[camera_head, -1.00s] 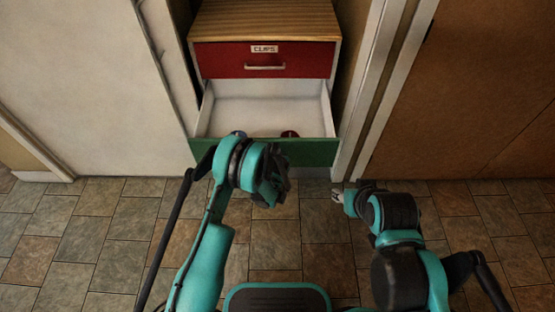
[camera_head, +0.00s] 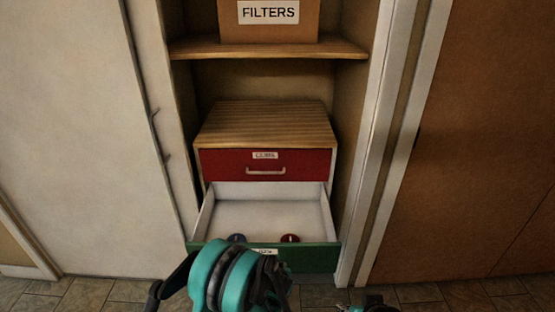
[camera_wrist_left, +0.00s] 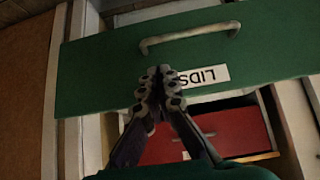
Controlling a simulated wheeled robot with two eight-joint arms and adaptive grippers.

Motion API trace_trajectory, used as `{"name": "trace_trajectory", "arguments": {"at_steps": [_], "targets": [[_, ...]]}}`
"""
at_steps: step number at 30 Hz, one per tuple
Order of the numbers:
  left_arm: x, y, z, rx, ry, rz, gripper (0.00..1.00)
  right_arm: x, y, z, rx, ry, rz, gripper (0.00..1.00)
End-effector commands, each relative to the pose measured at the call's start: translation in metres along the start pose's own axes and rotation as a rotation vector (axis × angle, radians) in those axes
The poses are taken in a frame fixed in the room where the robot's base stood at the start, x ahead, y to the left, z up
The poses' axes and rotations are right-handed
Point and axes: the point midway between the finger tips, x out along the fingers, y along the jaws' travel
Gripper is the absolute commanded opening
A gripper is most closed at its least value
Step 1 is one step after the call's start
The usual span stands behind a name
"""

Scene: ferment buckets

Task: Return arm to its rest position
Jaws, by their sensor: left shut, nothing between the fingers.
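My left arm crosses the bottom of the head view, in front of the open green drawer (camera_head: 312,257). In the left wrist view my left gripper (camera_wrist_left: 160,72) is shut and empty, its fingertips in front of the green drawer face (camera_wrist_left: 100,75) beside the LIDS label (camera_wrist_left: 203,77). The drawer handle (camera_wrist_left: 190,37) also shows there, apart from the fingertips. In the head view the left fingers are hard to make out among dark parts of the arm. Only a small part of my right arm shows at the bottom edge; its jaws cannot be made out.
A FILTERS box (camera_head: 310,30) stands on the shelf (camera_head: 200,48). Door frames flank the cabinet. Tiled floor shows below.

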Motion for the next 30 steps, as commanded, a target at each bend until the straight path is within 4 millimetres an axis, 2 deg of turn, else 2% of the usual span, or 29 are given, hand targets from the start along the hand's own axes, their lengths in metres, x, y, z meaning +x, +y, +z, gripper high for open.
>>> {"name": "trace_trajectory", "arguments": {"at_steps": [4, 7, 12, 18, 23, 30], "targets": [[-0.012, -0.007, -0.01, -0.001, -0.004, -0.003, 0.0, 0.0, 0.0, 0.0, 0.0, 0.0, 0.0, 0.4], [-0.032, -0.019, -0.027, -0.001, -0.014, -0.006, 0.0, 0.0, 0.0, 0.0, 0.0, 0.0, 0.0, 0.4], [-0.083, -0.047, -0.055, 0.0, -0.035, -0.011, 0.0, 0.0, 0.0, 0.0, 0.0, 0.0, 0.0, 0.4], [-0.146, -0.081, -0.072, 0.001, -0.059, -0.014, 0.0, 0.0, 0.0, 0.0, 0.0, 0.0, 0.0, 0.4], [-0.196, -0.108, -0.073, 0.002, -0.076, -0.015, 0.0, 0.0, 0.0, 0.0, 0.0, 0.0, 0.0, 0.4], [-0.265, -0.141, -0.055, 0.002, -0.097, -0.012, 0.0, 0.0, 0.0, 0.0, 0.0, 0.0, 0.0, 0.4]]}}
